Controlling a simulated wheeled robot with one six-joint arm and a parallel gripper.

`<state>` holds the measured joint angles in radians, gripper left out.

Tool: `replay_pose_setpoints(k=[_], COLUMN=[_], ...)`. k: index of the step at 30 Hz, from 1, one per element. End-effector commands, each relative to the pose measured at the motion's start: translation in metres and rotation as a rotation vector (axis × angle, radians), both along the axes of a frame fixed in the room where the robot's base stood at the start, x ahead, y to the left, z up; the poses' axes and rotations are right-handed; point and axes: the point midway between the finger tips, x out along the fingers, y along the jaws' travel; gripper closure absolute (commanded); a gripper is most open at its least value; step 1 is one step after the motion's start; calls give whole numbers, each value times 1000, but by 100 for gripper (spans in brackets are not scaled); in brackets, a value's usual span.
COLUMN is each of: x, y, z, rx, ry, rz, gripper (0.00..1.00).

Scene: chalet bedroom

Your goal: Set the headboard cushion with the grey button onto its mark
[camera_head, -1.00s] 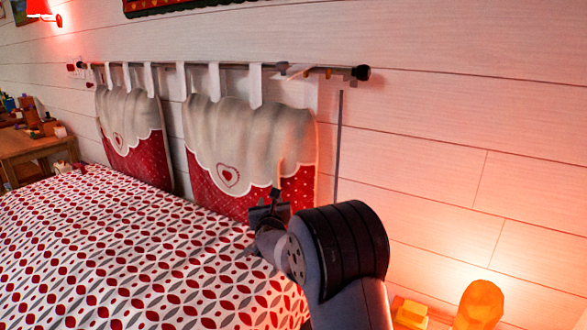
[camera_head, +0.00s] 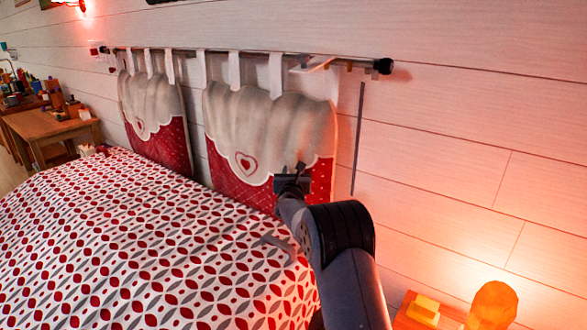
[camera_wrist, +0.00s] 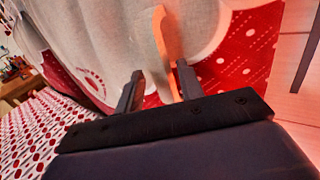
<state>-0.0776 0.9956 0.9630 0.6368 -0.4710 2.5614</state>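The right headboard cushion (camera_head: 270,120), grey-white above and red with white dots below, hangs by fabric tabs from a rod. It has a scalloped edge and a heart. The left cushion (camera_head: 155,105) looks alike. I cannot make out a grey button on either. A grey vertical strip (camera_head: 358,140) is on the wall right of the right cushion; I cannot tell whether it is the mark. My gripper (camera_head: 293,178) is in front of the right cushion's lower right part. In the wrist view its fingers (camera_wrist: 160,88) are apart, with a tan upright strip (camera_wrist: 165,45) between or just beyond them.
The rod (camera_head: 220,55) runs along the white plank wall and ends in a dark knob (camera_head: 383,66). The patterned bed (camera_head: 150,240) fills the left and front. A glowing lamp (camera_head: 492,305) stands low at right. A cluttered wooden table (camera_head: 50,125) is far left.

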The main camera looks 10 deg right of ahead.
Motion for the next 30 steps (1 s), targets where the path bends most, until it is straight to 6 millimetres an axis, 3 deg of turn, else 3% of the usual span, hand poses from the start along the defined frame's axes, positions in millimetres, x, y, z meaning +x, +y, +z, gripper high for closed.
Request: replay_pose_setpoints(k=[6,16,30], x=[11,13,13], y=[-3,-3,-3], z=[0,-1,0], rx=[0,0,0], ry=[1,1,1], rz=[0,0,1], gripper=[64,64,100])
